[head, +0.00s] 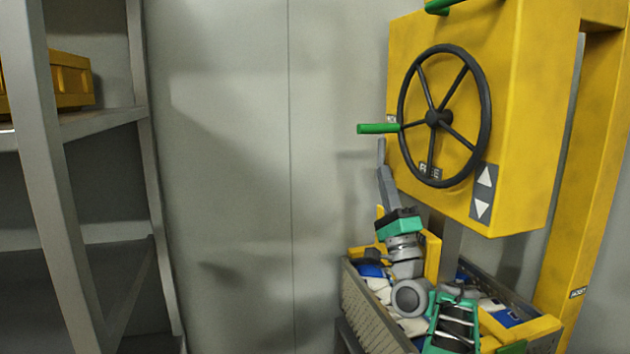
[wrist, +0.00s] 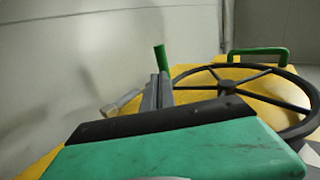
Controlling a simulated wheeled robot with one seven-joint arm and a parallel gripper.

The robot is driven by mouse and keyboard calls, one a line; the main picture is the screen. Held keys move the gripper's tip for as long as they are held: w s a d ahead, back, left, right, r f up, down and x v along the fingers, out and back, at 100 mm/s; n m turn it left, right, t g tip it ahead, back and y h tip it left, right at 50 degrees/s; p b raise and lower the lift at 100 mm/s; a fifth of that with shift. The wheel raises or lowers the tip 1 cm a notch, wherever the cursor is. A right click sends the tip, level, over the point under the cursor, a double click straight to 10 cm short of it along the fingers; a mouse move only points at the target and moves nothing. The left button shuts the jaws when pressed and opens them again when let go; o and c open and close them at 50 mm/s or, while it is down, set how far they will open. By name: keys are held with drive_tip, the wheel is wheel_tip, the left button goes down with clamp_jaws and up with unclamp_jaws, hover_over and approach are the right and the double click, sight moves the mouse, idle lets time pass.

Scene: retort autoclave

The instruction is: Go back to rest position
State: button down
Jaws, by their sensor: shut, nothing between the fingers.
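My gripper (head: 382,145) points upward in front of the grey wall, at the left edge of the yellow box. Its grey fingers are shut and empty. They also show in the wrist view (wrist: 160,85), beyond the green and black gripper body. My arm bends up from the lower right, over a basket.
The yellow box (head: 540,120) carries the wheel and a green bar on top. Below it, a grey perforated basket (head: 375,315) holds several pouches, partly hidden by my arm. A grey shelf rack (head: 50,180) with a yellow crate (head: 72,80) stands at left. The middle is clear.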

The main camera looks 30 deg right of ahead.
drive_tip(key=w+a+r+n+g+y+p, duration=0.2)
drive_tip(key=w+a+r+n+y+p, duration=0.2)
drive_tip(key=w+a+n+y+p, duration=0.5)
drive_tip(key=w+a+f+n+g+y+p, duration=0.1)
drive_tip(key=w+a+n+g+p, duration=0.15)
drive_tip(key=a, duration=0.45)
drive_tip(key=w+a+f+n+g+p, duration=0.1)
drive_tip(key=a+n+g+p, duration=0.1)
drive_tip(key=a+g+p, duration=0.3)
drive_tip(key=w+a+f+n+g+y+p, duration=0.1)
drive_tip(key=w+a+f+n+g+p, duration=0.15)
drive_tip(key=a, duration=0.55)
drive_tip(key=s+a+f+n+g+h+p, duration=0.1)
drive_tip(key=s+a+f+n+g+p, duration=0.25)
drive_tip(key=s+a+g+p, duration=0.55)
drive_tip(key=s+d+f+n+g+h+p, duration=0.1)
drive_tip(key=s+f+n+g+h+p, duration=0.1)
drive_tip(key=s, duration=1.6)
wheel_tip(320, 180, down, 2)
drive_tip(key=shift+s+f+g+p, duration=0.15)
drive_tip(key=shift+s+g+p, duration=0.3)
drive_tip(key=shift+g, duration=0.25)
drive_tip(key=shift+d, duration=0.1)
